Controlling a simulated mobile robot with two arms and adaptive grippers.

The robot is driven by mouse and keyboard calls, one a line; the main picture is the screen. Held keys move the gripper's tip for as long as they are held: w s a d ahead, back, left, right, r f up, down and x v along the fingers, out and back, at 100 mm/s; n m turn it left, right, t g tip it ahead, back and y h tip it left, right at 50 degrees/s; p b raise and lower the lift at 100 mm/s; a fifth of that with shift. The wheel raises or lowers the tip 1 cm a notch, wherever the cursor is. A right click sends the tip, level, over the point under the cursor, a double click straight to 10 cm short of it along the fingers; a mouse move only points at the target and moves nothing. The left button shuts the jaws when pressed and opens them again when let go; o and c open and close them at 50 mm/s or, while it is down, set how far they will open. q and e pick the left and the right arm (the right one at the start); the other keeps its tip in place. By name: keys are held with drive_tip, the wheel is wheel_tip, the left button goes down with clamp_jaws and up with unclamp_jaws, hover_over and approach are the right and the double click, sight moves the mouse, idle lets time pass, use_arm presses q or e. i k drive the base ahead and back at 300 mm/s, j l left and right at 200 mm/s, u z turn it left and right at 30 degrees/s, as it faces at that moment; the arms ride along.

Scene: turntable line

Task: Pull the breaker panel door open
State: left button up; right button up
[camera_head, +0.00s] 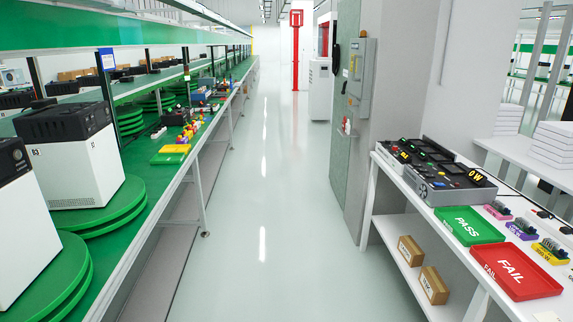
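A grey wall-mounted box (364,80) that looks like the breaker panel hangs on the pillar right of the aisle, in the upper middle of the head view. I see it at a steep angle from some way off. Its door appears shut, and a small yellow mark shows on its left side. The handle is too small to make out. Neither of my grippers is in view.
A clear pale floor aisle (262,215) runs ahead. A long green workbench (180,175) with turntables and white machines lines the left. A white table (377,172) with PASS (470,226) and FAIL (519,271) trays stands right, nearer than the pillar (407,120).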

sight(357, 49)
drive_tip(key=i, duration=2.15)
